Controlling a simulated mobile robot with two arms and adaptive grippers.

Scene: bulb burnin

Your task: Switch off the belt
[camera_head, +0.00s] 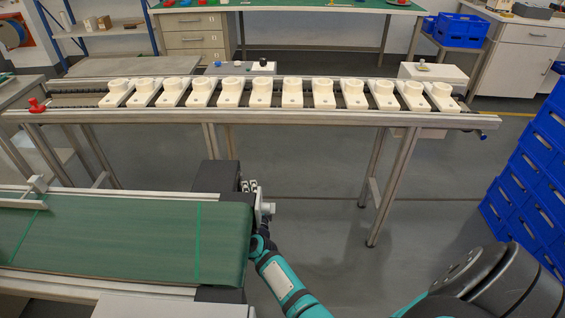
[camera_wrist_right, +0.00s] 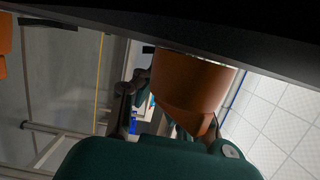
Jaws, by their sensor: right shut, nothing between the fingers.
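The green belt (camera_head: 120,240) runs along the lower left of the head view, with two bright green lines across it. A dark box (camera_head: 216,177) stands at its far right corner. My right gripper (camera_head: 251,186) is shut and empty, close beside that box and the belt's right end. I cannot tell whether it touches the box. I cannot make out a belt switch, nor whether the belt is running. In the right wrist view, an orange-brown tapered part (camera_wrist_right: 190,85) sits under a dark edge; I cannot tell what it is. My left gripper is not in view.
A roller conveyor (camera_head: 290,117) with several white holders (camera_head: 292,95) crosses behind, with a red knob (camera_head: 37,105) at its left end. Blue crates (camera_head: 525,165) are stacked at the right. Grey floor (camera_head: 310,185) is open between the belt and the crates.

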